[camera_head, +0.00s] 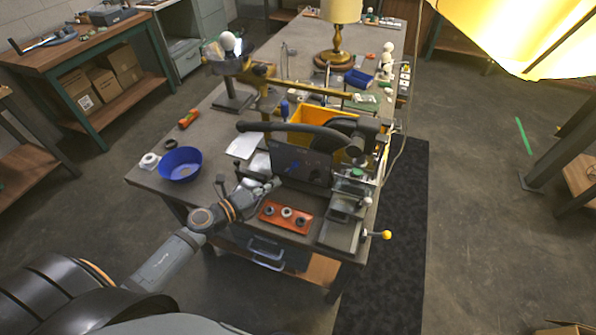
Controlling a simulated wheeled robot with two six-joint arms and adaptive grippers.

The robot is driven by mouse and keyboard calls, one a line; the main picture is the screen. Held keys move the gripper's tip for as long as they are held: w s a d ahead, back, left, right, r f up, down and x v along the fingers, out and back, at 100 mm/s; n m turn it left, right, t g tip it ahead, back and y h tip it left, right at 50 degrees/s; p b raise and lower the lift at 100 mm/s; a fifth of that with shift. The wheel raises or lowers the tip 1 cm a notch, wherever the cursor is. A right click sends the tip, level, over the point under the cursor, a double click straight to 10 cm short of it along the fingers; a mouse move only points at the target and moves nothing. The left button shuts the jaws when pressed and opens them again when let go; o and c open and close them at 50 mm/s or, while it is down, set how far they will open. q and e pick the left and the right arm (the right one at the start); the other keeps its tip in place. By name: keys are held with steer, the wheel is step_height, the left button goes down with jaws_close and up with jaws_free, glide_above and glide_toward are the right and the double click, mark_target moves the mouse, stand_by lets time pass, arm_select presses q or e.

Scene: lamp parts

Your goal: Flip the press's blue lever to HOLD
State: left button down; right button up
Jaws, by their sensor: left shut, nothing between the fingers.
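A dark upright panel (307,168), which looks like the front of the press, stands on the workbench (215,150). A small blue piece (295,167) on its face appears to be the lever. Its setting and any HOLD label are too small to read. My left gripper (272,184) is shut and empty, low at the panel's left edge. I cannot tell whether it touches the panel. It lies below and to the left of the blue piece. My right gripper is out of view.
A blue bowl (180,163) stands left of my left arm. An orange tray (286,217) with several round parts lies at the bench's front edge. A yellow bin (318,122) is behind the panel. A large yellow shade (520,35) fills the upper right.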

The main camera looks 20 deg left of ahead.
mark_target(292, 168)
arm_select(q)
steer(key=shift+w+d, duration=0.1)
steer(key=p+x, duration=0.2)
steer(key=x, duration=0.7)
steer(key=shift+f, duration=0.1)
steer(key=shift+w+d+f, duration=0.1)
steer(key=shift+w+d, duration=0.05)
steer(key=shift+w, duration=0.2)
